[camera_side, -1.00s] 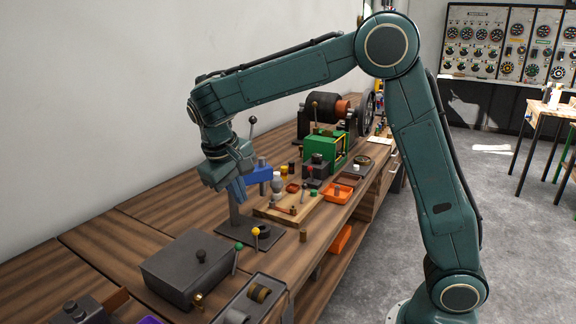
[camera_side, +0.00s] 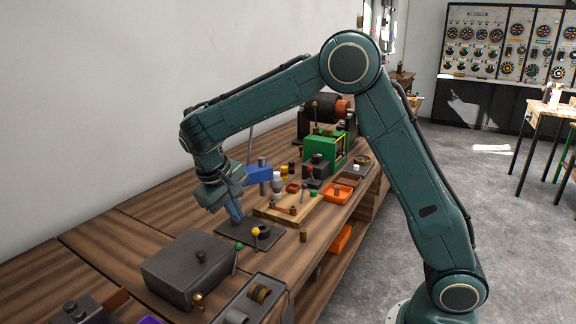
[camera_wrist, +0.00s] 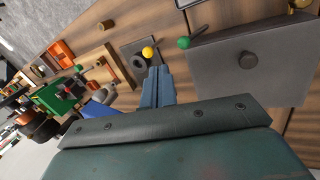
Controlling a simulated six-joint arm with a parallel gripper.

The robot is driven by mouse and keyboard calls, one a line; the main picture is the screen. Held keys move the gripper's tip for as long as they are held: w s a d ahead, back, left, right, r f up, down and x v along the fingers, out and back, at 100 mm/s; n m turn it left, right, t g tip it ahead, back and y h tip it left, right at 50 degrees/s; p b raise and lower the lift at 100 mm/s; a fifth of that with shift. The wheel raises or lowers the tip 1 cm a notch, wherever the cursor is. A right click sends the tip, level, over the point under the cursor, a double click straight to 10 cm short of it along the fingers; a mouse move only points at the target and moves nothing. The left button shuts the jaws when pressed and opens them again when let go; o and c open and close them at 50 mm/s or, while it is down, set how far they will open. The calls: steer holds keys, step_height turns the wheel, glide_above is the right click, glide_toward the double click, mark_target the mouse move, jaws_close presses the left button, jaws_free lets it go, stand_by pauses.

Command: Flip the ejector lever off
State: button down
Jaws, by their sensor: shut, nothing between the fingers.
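Two ball-topped levers stand near my gripper, and I cannot tell by sight which is the ejector lever. The yellow-ball lever (camera_side: 256,231) stands at the dark base plate (camera_side: 272,252) of the blue-headed press. The green-ball lever (camera_side: 238,246) stands at the near grey box. In the wrist view the yellow ball (camera_wrist: 149,53) is just beyond my fingertips, and the green ball (camera_wrist: 184,42) is to their right. My gripper (camera_side: 236,220) is shut and empty, pointing down over the plate, just left of the yellow ball. It also shows in the wrist view (camera_wrist: 158,70). Contact is unclear.
The blue press head (camera_side: 259,174) is just right of my gripper. The grey box (camera_side: 170,262) stands in front of it. A wooden board (camera_side: 268,212) with small parts, an orange tray (camera_side: 345,189) and a green machine (camera_side: 320,148) line the bench to the right.

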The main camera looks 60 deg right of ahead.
steer(key=x, duration=0.6)
steer(key=shift+f, duration=0.4)
steer(key=shift+s+d, duration=0.1)
steer(key=shift+d, duration=0.05)
steer(key=shift+d+r, duration=0.15)
steer(key=shift+d, duration=1.1)
steer(key=shift+a, duration=0.2)
steer(key=shift+s+a+f, duration=0.1)
steer(key=shift+a+f, duration=0.25)
steer(key=shift+a, duration=0.25)
steer(key=shift+a+r, duration=0.1)
steer(key=shift+r, duration=0.1)
